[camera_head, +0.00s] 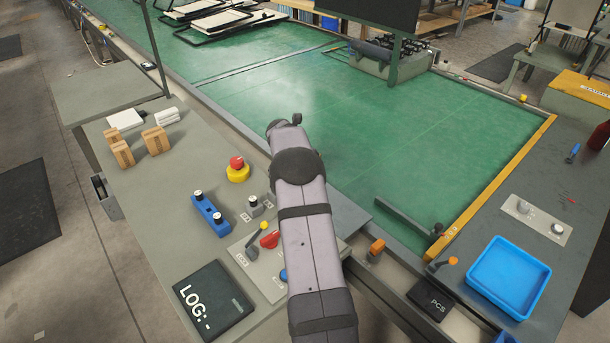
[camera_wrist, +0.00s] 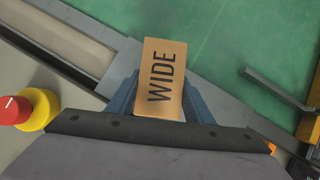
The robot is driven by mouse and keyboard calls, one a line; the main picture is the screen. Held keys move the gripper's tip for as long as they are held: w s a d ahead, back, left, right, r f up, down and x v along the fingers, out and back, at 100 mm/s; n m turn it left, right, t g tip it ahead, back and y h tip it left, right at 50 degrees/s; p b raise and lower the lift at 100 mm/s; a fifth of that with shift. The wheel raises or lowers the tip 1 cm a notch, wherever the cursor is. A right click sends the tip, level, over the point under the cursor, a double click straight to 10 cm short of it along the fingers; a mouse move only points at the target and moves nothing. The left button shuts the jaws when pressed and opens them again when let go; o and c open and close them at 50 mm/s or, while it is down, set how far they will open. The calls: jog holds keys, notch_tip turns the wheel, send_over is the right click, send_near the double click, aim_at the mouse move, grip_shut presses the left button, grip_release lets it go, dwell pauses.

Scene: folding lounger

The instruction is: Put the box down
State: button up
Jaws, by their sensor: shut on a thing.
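I cannot tell how high the box is held. In the head view my own arm hides the gripper and the box.
The green surface (camera_head: 400,140) is mostly clear. A blue tray (camera_head: 508,278) looks empty.

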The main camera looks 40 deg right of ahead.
jog(key=shift+f+p, duration=0.3)
jog(key=shift+f, duration=1.5)
jog(key=shift+f, duration=0.15)
jog(key=o, duration=1.1)
jog(key=shift+o, duration=0.2)
jog(key=shift+a+r, duration=0.25)
jog(key=shift+r, duration=0.3)
jog(key=b+v, duration=0.2)
jog(key=v, duration=0.9)
jog(key=shift+s, duration=0.15)
